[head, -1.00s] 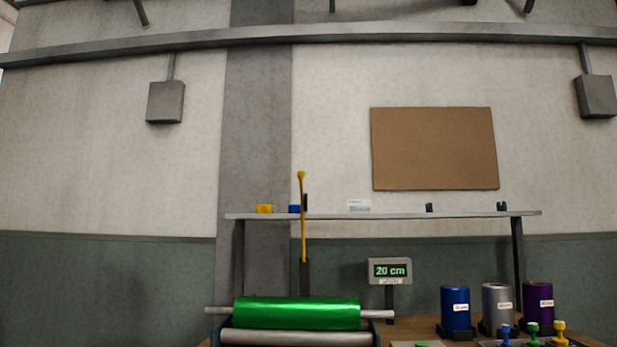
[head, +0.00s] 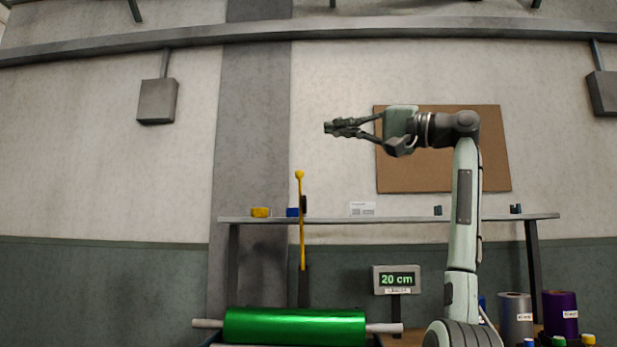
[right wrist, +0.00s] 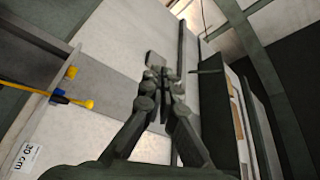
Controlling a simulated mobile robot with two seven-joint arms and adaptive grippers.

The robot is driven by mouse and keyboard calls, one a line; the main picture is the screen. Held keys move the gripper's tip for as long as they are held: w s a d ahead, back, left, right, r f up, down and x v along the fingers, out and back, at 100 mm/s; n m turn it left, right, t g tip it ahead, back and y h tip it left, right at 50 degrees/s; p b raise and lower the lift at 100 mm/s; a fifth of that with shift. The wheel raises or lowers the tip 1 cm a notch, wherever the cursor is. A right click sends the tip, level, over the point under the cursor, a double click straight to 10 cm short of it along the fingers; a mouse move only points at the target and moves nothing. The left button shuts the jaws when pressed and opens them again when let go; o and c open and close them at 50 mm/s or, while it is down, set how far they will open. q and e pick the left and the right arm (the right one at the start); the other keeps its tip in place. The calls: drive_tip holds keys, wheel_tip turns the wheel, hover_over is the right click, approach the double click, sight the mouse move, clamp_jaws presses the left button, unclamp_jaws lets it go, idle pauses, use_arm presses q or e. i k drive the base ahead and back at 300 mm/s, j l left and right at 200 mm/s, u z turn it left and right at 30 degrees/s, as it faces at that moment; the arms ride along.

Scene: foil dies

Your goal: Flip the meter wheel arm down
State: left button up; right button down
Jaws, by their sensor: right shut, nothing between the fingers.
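The meter wheel arm (head: 302,225) is a thin yellow rod with a round knob at its top. It stands upright behind the green foil roll (head: 295,326). In the right wrist view the yellow arm (right wrist: 62,99) shows at the left, its knob pointing toward the gripper. My right gripper (head: 328,128) is raised above and to the right of the knob, pointing left, apart from it. It is shut and empty, and its fingers also show in the right wrist view (right wrist: 163,74). My left gripper is not in view.
A display (head: 397,279) reading "20 cm" stands right of the green roll. A shelf (head: 400,219) with small items runs behind the arm. Silver (head: 515,318) and purple (head: 560,314) rolls stand at the right. A brown board (head: 495,150) hangs on the wall.

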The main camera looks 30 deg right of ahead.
sight(300, 175)
drive_tip(key=i+l, duration=1.35)
drive_tip(key=l, duration=0.1)
